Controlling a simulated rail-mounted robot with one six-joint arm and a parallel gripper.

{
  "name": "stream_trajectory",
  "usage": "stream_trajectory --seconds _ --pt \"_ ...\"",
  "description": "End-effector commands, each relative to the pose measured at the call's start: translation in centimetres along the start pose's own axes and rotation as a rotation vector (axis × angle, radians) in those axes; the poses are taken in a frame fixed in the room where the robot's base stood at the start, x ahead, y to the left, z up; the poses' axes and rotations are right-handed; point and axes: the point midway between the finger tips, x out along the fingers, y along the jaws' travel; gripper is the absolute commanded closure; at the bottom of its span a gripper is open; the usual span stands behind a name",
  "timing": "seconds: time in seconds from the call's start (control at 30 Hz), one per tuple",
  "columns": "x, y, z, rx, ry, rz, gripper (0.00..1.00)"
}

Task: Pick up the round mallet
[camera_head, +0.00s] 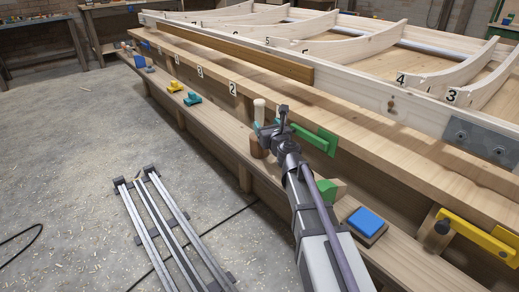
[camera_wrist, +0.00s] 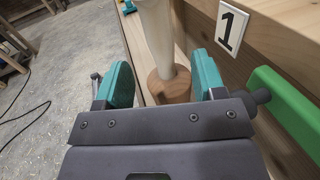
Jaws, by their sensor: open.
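The round mallet (camera_head: 257,148) stands upright on the lower shelf, its brown round head down and its pale handle (camera_head: 259,108) up. In the wrist view the pale handle (camera_wrist: 157,32) rises in the gap between my fingers, with the brown head (camera_wrist: 169,86) below and beyond. My gripper (camera_wrist: 162,70) is open, with one teal finger on each side of the handle's line. I see no contact with the handle. In the head view my gripper (camera_head: 267,126) is beside the mallet, and partly hides it.
A green clamp (camera_head: 318,138) is close right of my gripper; its green bar (camera_wrist: 285,110) shows in the wrist view. A blue block (camera_head: 366,221) lies nearer. The number 1 plate (camera_wrist: 231,29) is on the bench side.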

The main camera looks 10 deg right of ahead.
Motion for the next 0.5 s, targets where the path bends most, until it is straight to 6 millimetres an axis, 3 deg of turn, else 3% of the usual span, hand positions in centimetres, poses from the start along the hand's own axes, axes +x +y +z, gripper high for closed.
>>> stream_trajectory --seconds 0.03,0.13,0.2,0.37,0.5 --pt "0.0 0.0 -2.9 -0.001 0.000 0.000 0.37" --pt "0.0 0.0 -4.8 -0.001 0.000 0.001 0.37" --pt "1.1 0.0 -3.6 -0.002 0.000 0.001 0.37" --pt "1.5 0.0 -3.5 -0.002 0.000 0.001 0.37" --pt "3.6 0.0 -3.5 -0.002 0.000 0.001 0.37"
